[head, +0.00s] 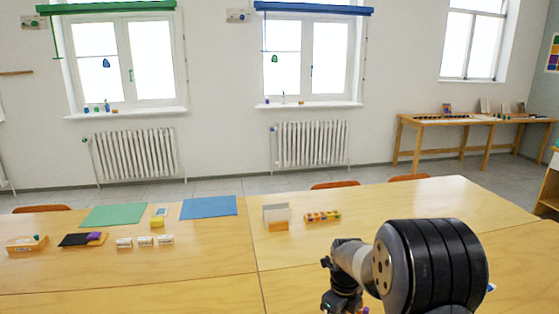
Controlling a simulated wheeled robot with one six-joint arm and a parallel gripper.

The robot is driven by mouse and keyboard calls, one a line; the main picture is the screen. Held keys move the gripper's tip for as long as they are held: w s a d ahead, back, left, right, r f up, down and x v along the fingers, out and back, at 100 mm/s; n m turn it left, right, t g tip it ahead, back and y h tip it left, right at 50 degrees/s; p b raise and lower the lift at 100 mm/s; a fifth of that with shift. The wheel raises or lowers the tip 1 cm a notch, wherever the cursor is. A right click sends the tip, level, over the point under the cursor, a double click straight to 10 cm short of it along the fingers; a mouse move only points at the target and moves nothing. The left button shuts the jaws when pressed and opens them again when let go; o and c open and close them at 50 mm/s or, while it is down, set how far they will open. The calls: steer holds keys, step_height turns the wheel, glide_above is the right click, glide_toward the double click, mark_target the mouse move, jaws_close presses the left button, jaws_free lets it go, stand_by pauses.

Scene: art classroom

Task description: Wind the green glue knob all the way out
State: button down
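My arm reaches in at the lower right, and its large black joint covers part of the table there. My gripper (340,301) seems to be the dark part at its end, low over the front of the table (295,260). Its fingertips are too small and too covered to tell open from shut. A small green bit (326,307) shows beside it at the bottom edge, and a purple bit (364,310) shows to its right. I cannot tell whether the green bit is the glue knob. No glue stick can be made out clearly.
The left table holds a green mat (114,215), a blue mat (209,207), a yellow block (157,223), a black pad (75,240) and several small white items (145,241). A tray of coloured pieces (323,216) lies beyond my arm. The right table's far right is clear.

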steer(key=shift+f+b, duration=0.35)
steer(key=shift+f, duration=0.2)
steer(key=shift+r, duration=0.1)
steer(key=shift+r+p, duration=0.45)
steer(key=c, duration=2.2)
jaws_free()
steer(key=shift+c, duration=2)
jaws_free()
